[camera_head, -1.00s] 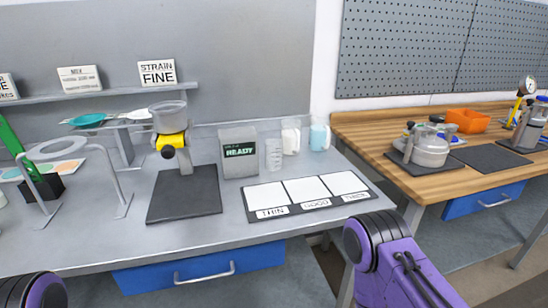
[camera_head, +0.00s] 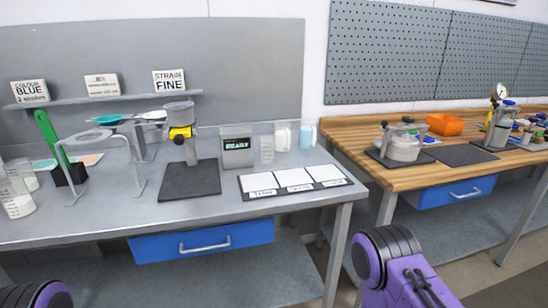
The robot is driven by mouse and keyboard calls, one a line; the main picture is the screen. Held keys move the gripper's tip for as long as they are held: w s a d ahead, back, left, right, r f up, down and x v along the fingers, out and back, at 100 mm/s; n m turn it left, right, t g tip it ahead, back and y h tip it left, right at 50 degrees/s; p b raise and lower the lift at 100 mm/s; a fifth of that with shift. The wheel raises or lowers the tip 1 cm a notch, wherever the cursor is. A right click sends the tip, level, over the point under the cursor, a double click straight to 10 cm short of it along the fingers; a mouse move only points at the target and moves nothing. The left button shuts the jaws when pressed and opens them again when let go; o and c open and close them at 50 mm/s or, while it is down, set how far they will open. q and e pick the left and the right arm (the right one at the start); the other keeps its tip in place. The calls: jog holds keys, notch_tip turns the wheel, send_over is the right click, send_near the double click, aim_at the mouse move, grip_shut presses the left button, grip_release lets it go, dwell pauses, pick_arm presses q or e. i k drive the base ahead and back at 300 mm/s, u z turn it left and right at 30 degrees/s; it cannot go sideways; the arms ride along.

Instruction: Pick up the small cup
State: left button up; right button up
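Several cup-like vessels stand on the grey bench (camera_head: 95,218); I cannot tell which one the task means. A small clear cup (camera_head: 266,152) stands beside the grey box with a green "READY" display (camera_head: 237,147). A translucent grey cup (camera_head: 179,112) sits on top of the yellow-headed stand (camera_head: 180,133). A larger clear graduated beaker (camera_head: 18,197) stands at the far left, partly cut off. White (camera_head: 282,137) and pale blue (camera_head: 306,133) containers stand at the bench's back right. Only purple and black parts of my arms show at the bottom corners; both grippers are out of view.
A three-panel white card (camera_head: 293,180) and a dark mat (camera_head: 190,180) lie on the bench. A wire frame with a ring (camera_head: 88,136) and a green-handled tool (camera_head: 50,137) stand left. The wooden bench (camera_head: 370,132) at right holds a metal pot (camera_head: 402,144) and orange bin (camera_head: 445,124).

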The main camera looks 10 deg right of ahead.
aim_at(266, 143)
jog(key=z, duration=2.25)
jog(key=i, duration=1.2)
jog(key=u, duration=0.9)
